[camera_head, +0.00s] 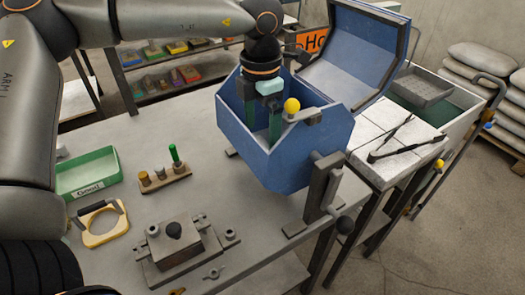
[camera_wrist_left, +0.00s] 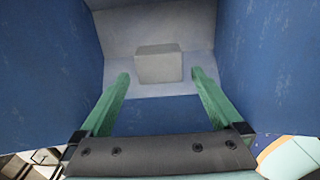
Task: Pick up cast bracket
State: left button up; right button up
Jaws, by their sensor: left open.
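A plain pale grey block (camera_wrist_left: 159,64) sits on the grey floor of the open blue box, seen in the left wrist view; it looks like the cast bracket, but its shape is not fully clear. My left gripper (camera_head: 262,130) reaches down into the blue box (camera_head: 285,155), its green fingers pointing down. In the left wrist view the left gripper (camera_wrist_left: 160,76) is open, a fingertip to either side of the block with gaps between. The box's front wall hides the block in the head view. My right gripper is not in view.
The box's hinged lid (camera_head: 350,55) stands open behind, and a yellow knob (camera_head: 291,105) sits at its rim. A clamped grey mould (camera_head: 178,262), green tray (camera_head: 85,175) and yellow ring (camera_head: 103,240) are on the bench. Black tongs (camera_head: 405,148) lie on white bricks at right.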

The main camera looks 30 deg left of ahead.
aim_at(265, 145)
pick_arm(q)
jog(key=shift+w+d+f, duration=0.1)
jog(key=shift+w+f, duration=0.05)
jog(key=shift+f, duration=0.85)
jog(key=shift+w+f, duration=0.2)
jog(key=shift+f, duration=0.8)
jog(key=shift+w+d+f, duration=0.1)
jog(key=shift+w+f, duration=0.05)
jog(key=shift+f, duration=0.85)
jog(key=c, duration=1.2)
jog(key=shift+r, duration=0.15)
